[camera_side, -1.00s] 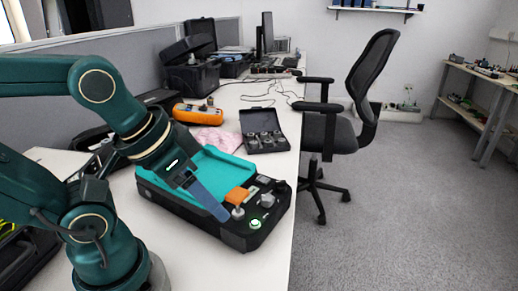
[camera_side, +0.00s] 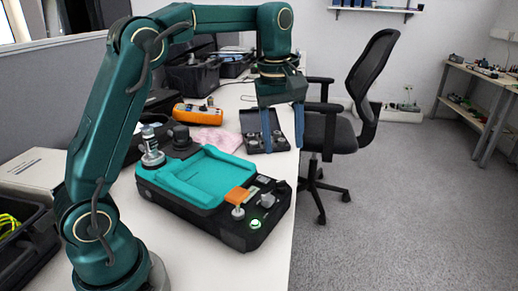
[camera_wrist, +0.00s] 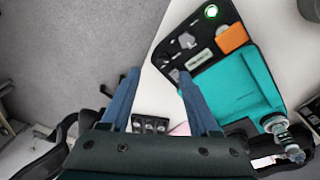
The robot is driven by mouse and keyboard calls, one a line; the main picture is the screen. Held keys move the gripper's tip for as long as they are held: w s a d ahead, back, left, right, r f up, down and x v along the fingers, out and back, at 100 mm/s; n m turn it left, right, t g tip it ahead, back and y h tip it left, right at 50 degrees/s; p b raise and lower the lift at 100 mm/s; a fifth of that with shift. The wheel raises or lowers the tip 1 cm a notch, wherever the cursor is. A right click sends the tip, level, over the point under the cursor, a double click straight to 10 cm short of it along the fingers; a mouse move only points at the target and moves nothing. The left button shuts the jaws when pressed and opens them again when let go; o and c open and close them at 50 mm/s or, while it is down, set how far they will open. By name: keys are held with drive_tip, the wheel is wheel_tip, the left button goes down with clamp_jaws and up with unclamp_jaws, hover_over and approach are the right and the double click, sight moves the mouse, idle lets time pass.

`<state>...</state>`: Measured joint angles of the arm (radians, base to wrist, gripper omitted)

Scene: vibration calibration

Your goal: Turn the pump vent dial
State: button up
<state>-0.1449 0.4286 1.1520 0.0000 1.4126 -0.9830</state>
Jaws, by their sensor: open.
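A black case with a teal tray top (camera_side: 205,180) lies on the desk. Its control end has an orange block (camera_side: 238,195), a metal knob (camera_side: 238,212), a grey knob (camera_side: 267,200) and a lit green button (camera_side: 255,224). A silver stepped column (camera_side: 151,147) stands at its far left corner, beside a black knob (camera_side: 181,137). I cannot tell which part is the pump vent dial. My gripper (camera_side: 282,125) is open and empty, pointing down beyond the case. The wrist view shows its fingers apart (camera_wrist: 158,74), with the teal tray (camera_wrist: 235,90) to their right.
A small open black box with metal pieces (camera_side: 254,142) is behind or below my fingers. An orange instrument (camera_side: 196,114) and a pink cloth (camera_side: 218,138) lie nearby. A black chair (camera_side: 340,130) stands beside the desk's right edge. The near desk strip is clear.

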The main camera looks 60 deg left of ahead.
drive_tip(key=g, duration=0.2)
hover_over(281, 183)
drive_tip(key=shift+n, duration=0.3)
wheel_tip(281, 183, down, 7)
drive_tip(key=shift+w+r, duration=0.1)
drive_tip(key=shift+r, duration=0.1)
drive_tip(key=shift+f, duration=2.65)
drive_tip(key=shift+c, duration=0.4)
clamp_jaws()
